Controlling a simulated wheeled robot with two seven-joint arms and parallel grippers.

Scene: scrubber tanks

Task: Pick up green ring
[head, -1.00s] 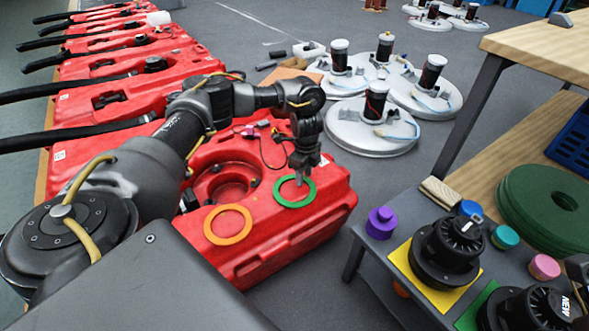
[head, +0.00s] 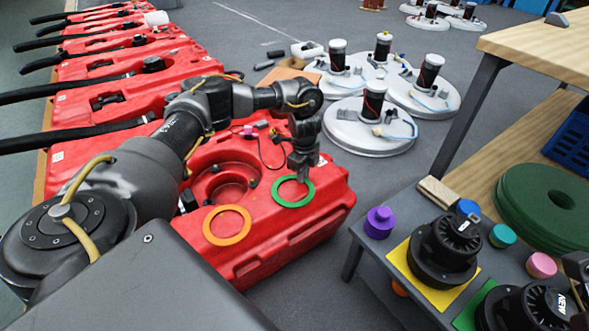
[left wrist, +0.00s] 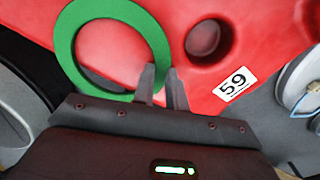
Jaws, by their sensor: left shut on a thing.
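The green ring (head: 277,192) lies on the top of the nearest red tank (head: 262,245), to the right of an orange ring (head: 209,225). My left gripper (head: 303,177) points down at the ring's far right rim. In the left wrist view the green ring (left wrist: 66,38) shows large, with its near rim between the two fingers of my left gripper (left wrist: 161,84). The gripper is shut on that rim. I see no clear gap between the ring and the tank. My right gripper is not clearly seen.
More red tanks (head: 110,65) with black hoses line the left. White round units (head: 345,135) stand on the floor behind. A grey table at right holds black motors (head: 445,245), coloured knobs and a purple piece (head: 379,222). A wooden shelf carries dark green discs (head: 545,215).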

